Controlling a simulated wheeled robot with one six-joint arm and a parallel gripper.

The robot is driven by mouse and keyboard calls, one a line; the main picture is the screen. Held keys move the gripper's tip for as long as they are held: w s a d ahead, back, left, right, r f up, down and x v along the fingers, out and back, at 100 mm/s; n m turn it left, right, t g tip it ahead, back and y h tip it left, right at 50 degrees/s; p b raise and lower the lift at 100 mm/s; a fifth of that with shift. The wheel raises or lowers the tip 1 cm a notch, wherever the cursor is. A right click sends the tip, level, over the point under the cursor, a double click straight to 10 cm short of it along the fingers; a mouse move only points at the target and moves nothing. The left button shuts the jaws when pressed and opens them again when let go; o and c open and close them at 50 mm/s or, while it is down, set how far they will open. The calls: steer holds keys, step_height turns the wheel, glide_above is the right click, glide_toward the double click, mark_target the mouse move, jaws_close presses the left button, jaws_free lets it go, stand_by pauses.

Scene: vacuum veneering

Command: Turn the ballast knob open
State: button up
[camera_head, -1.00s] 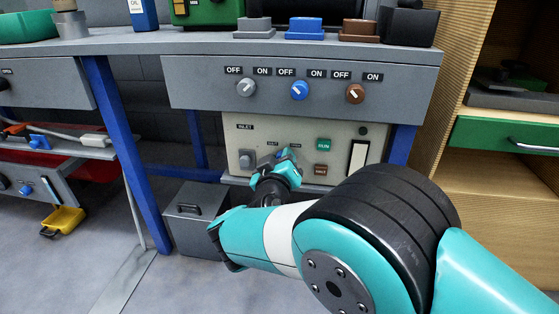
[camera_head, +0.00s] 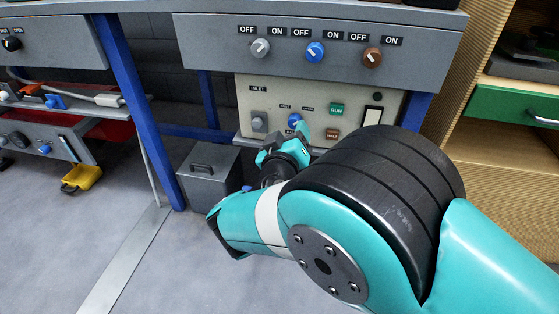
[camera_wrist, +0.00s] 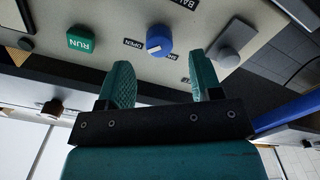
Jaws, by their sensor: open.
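The blue ballast knob (camera_head: 294,120) is on the cream pump panel (camera_head: 384,96), between the SHUT label on its left and the OPEN label on its right. In the wrist view, which is upside down, the blue knob (camera_wrist: 158,38) is just beyond the fingertips, roughly centred between them. A white mark shows on the knob, but I cannot tell which label it points at. My gripper (camera_wrist: 162,80) is open with nothing between its teal fingers, apart from the knob. In the head view my gripper (camera_head: 297,138) is just below and in front of the knob, partly hidden by my wrist.
A grey inlet knob (camera_head: 259,121) is left of the blue one. The green RUN button (camera_head: 337,109) and brown HALT button (camera_head: 332,134) are to its right. Three OFF/ON knobs are on the grey board (camera_head: 220,40) above. A grey box (camera_head: 208,178) stands on the floor.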

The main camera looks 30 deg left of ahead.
steer(key=b+v, duration=0.5)
steer(key=v, duration=0.7)
steer(key=shift+s+d, duration=0.15)
steer(key=shift+s, duration=0.2)
steer(key=shift+r, duration=0.1)
